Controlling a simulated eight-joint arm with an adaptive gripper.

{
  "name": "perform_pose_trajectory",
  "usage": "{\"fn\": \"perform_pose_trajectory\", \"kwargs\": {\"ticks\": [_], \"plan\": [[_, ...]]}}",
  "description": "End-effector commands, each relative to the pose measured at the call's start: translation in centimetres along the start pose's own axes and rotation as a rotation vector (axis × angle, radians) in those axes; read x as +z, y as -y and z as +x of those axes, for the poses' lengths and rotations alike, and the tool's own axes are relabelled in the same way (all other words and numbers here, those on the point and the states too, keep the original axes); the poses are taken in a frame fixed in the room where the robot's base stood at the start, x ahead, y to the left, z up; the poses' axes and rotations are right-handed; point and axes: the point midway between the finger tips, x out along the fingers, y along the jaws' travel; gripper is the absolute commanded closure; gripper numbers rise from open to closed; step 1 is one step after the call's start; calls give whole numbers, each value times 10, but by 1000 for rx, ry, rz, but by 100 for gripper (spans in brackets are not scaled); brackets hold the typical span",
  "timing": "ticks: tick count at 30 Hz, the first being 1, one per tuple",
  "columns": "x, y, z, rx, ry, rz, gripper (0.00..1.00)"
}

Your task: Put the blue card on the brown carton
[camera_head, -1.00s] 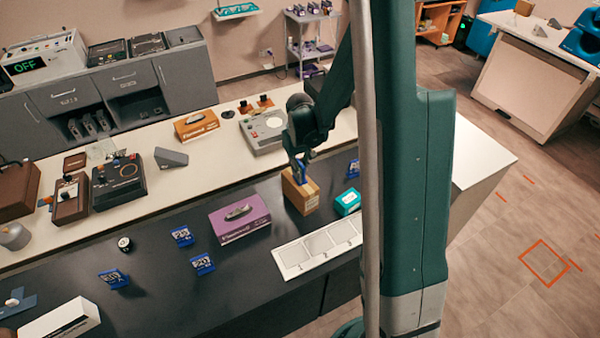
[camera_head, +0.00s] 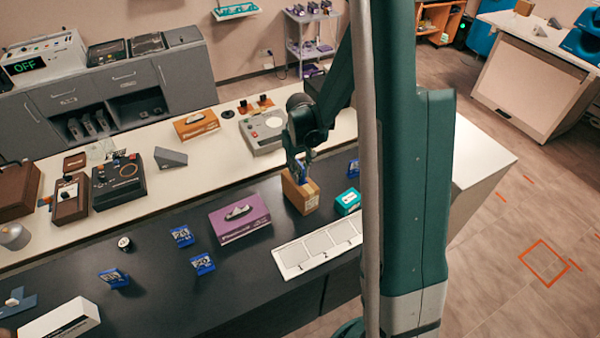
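The brown carton (camera_head: 301,197) stands on the dark counter, right of the purple box. My gripper (camera_head: 300,172) points down at the carton's top. A small patch of blue shows at the fingertips, seemingly a blue card (camera_head: 301,178) at the top of the carton. It is too small to tell whether the fingers grip it or it rests there. Other blue cards lie on the dark counter: one (camera_head: 182,236) left of the purple box, one (camera_head: 203,264) below it, one (camera_head: 114,278) farther left, and one (camera_head: 353,168) right of the carton.
The purple box (camera_head: 240,219) and a teal box (camera_head: 348,202) flank the carton. A white numbered tray (camera_head: 291,260) lies in front. A grey device (camera_head: 263,131) stands behind on the pale counter. A white box (camera_head: 60,322) sits at the front left. My arm hides part of the right side.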

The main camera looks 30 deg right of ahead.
Motion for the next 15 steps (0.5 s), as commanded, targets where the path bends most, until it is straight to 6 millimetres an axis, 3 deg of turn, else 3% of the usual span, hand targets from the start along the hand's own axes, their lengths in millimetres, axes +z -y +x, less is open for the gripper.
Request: {"fn": "perform_pose_trajectory", "kwargs": {"ticks": [15], "plan": [[0,0,-47,0,0,0,78]]}}
